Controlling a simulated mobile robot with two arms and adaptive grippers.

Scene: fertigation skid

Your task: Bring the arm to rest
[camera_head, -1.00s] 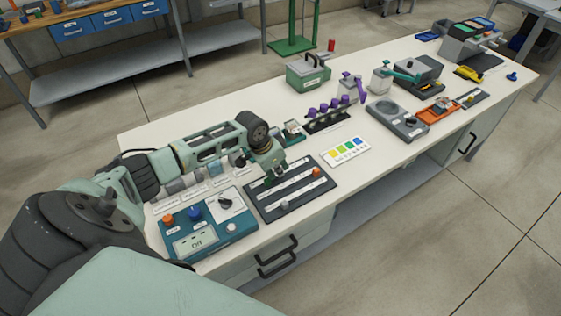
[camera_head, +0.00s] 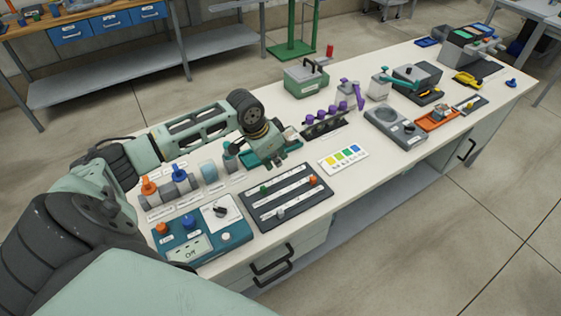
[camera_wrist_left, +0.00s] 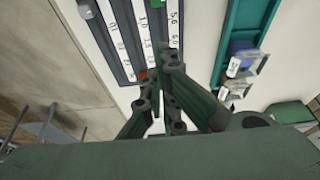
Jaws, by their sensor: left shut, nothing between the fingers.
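My left arm reaches in from the left in the head view. Its gripper (camera_head: 268,156) hangs pointing down above the bench, behind the dark slider panel (camera_head: 292,207) and apart from it. In the left wrist view the fingers (camera_wrist_left: 162,72) are together with nothing between them. Beyond them that view shows the slider panel (camera_wrist_left: 102,37) with its white scales. The panel bears a green knob (camera_head: 264,190), a grey knob (camera_head: 280,212) and an orange knob (camera_head: 313,180). My right gripper is not in view.
A teal control box (camera_head: 197,245) stands left of the panel, with several valve-like parts behind it. A teal tray (camera_wrist_left: 229,42) lies beside the gripper. A colour card (camera_head: 344,158), purple-topped rack (camera_head: 325,124) and green case (camera_head: 306,77) stand farther along the bench.

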